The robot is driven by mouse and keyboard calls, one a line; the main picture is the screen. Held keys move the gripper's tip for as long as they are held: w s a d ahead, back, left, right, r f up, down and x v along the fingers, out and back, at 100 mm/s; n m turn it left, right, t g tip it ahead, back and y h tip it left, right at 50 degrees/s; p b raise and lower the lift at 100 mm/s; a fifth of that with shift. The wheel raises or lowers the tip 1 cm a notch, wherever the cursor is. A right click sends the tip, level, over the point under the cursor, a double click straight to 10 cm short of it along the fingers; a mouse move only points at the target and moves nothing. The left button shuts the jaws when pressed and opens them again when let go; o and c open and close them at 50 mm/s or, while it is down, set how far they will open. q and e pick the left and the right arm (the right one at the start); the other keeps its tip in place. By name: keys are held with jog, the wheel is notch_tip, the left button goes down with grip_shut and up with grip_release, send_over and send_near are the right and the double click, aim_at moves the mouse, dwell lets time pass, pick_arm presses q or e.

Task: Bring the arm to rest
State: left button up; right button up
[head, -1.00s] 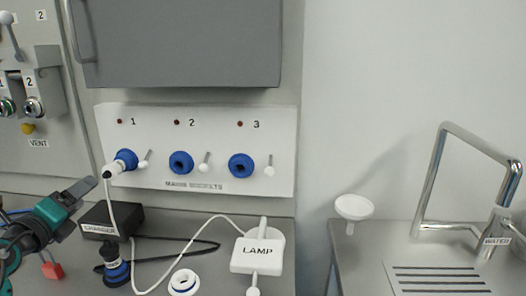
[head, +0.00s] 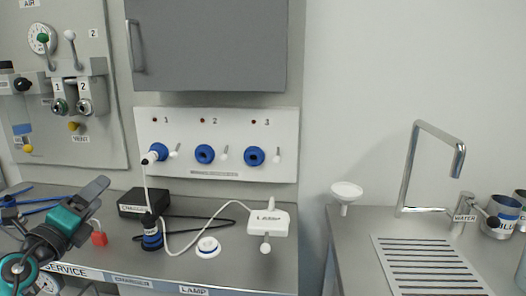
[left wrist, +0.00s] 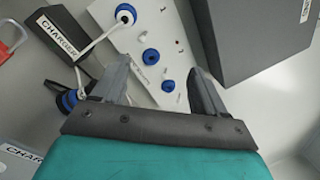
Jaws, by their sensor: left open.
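My left gripper (head: 97,192) comes in from the lower left in the head view, raised in front of the counter (head: 240,268). It is teal and dark grey. In the left wrist view its two fingers (left wrist: 162,80) are spread apart with nothing between them. Behind them is the white socket panel (left wrist: 150,35) with blue sockets. In the head view the gripper is apart from the black charger box (head: 140,202), which stands to its right. My right gripper shows in neither view.
A red padlock (head: 99,238) is close to my gripper. A grey cabinet (head: 215,45) hangs above; a sink tap (head: 410,170) stands at right.

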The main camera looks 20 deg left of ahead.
pick_arm(q)
jog(key=d+n+y, duration=0.6)
jog(key=n, duration=0.6)
jog(key=s+d+f+n+g+h, duration=0.1)
jog(key=d+f+n+g, duration=0.3)
jog(key=f, duration=0.3)
jog(key=s+d+f+n+g+h, duration=0.1)
jog(key=d+f+n+g, duration=0.3)
jog(key=f, duration=0.3)
jog(key=s+d+f+g+h, duration=0.4)
jog(key=s+d+f+h, duration=0.15)
jog(key=d, duration=0.35)
jog(key=s+d+f+g+h, duration=0.4)
jog(key=s+d+f, duration=0.2)
jog(key=d, duration=0.4)
jog(key=w+d+f+t+h, duration=0.1)
jog(key=w+d+f+t, duration=0.1)
jog(key=w+f+t, duration=0.5)
notch_tip(320, 180, down, 2)
jog(key=shift+w+d+h, duration=0.25)
jog(key=shift+w+h, duration=0.05)
jog(key=shift+h, duration=0.05)
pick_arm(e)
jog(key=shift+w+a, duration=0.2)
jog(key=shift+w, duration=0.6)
